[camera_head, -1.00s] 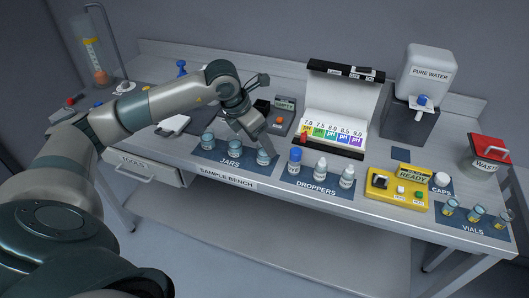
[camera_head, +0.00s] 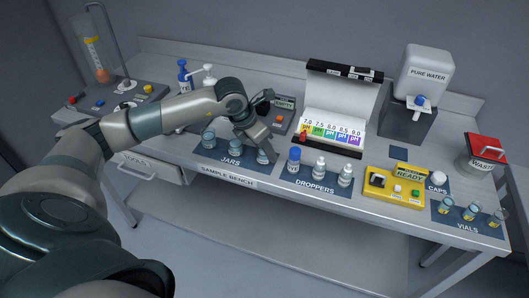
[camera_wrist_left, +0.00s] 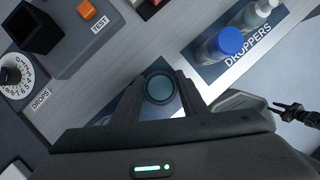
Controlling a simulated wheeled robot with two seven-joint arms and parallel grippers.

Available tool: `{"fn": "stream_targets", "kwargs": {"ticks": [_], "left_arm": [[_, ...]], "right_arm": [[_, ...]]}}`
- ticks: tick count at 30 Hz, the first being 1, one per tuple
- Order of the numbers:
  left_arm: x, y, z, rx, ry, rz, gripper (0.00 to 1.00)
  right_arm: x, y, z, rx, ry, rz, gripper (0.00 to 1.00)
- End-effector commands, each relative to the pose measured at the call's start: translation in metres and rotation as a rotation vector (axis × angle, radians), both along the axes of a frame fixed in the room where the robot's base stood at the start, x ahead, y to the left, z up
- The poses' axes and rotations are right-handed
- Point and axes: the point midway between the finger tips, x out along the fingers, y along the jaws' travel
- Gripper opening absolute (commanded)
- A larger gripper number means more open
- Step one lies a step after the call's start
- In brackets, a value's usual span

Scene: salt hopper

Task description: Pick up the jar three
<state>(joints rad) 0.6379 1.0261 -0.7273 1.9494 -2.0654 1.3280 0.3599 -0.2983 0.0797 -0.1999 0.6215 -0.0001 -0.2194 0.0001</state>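Several small blue-tinted jars stand in a row on the dark JARS mat (camera_head: 230,160). Jar three (camera_head: 263,157) is the rightmost one, near the droppers. My left gripper (camera_head: 267,147) points down at it and partly hides it. In the left wrist view the round top of the jar (camera_wrist_left: 159,88) lies between the two dark fingers of my left gripper (camera_wrist_left: 159,94). The fingers are open, one on each side, with a small gap visible around the jar. A dark finger-like part at the right edge of the wrist view looks like my right gripper (camera_wrist_left: 294,111); its opening is unclear.
The DROPPERS mat with a blue-capped bottle (camera_head: 294,160) and two white droppers is close on the right. Behind the jars is a grey device with an orange button (camera_head: 279,118). The pH chart (camera_head: 332,125) stands behind the droppers. The bench front edge is near.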

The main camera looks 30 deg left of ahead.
Motion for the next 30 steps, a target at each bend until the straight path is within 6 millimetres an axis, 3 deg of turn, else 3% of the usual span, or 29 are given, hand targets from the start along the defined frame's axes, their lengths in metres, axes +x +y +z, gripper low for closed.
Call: {"fn": "stream_targets", "kwargs": {"ticks": [1,3,17,25,26,28,30], "left_arm": [[0.0,0.0,0.0,0.0,0.0,0.0,0.27],[0.0,0.0,0.0,0.0,0.0,0.0,0.13],[0.001,0.0,0.007,-0.001,-0.002,0.0,0.13],[0.001,0.0,0.041,0.0,-0.006,0.0,0.13],[-0.003,-0.007,0.043,-0.002,-0.005,-0.005,0.13],[-0.01,-0.019,0.05,-0.001,-0.005,-0.007,0.13],[-0.016,-0.03,0.058,-0.001,-0.005,-0.006,0.13]], "right_arm": [[-0.001,0.0,0.0,0.0,0.001,0.0,0.31],[-0.001,0.0,0.0,-0.001,0.002,0.001,0.31],[-0.003,0.0,-0.005,-0.001,0.004,0.001,0.31],[-0.003,-0.001,-0.024,-0.001,0.005,0.001,0.31],[-0.005,-0.001,-0.025,-0.002,0.008,0.001,0.31],[0.003,0.001,-0.028,0.003,-0.014,0.001,0.31],[0.032,0.01,-0.026,0.02,-0.076,0.005,0.31]]}}
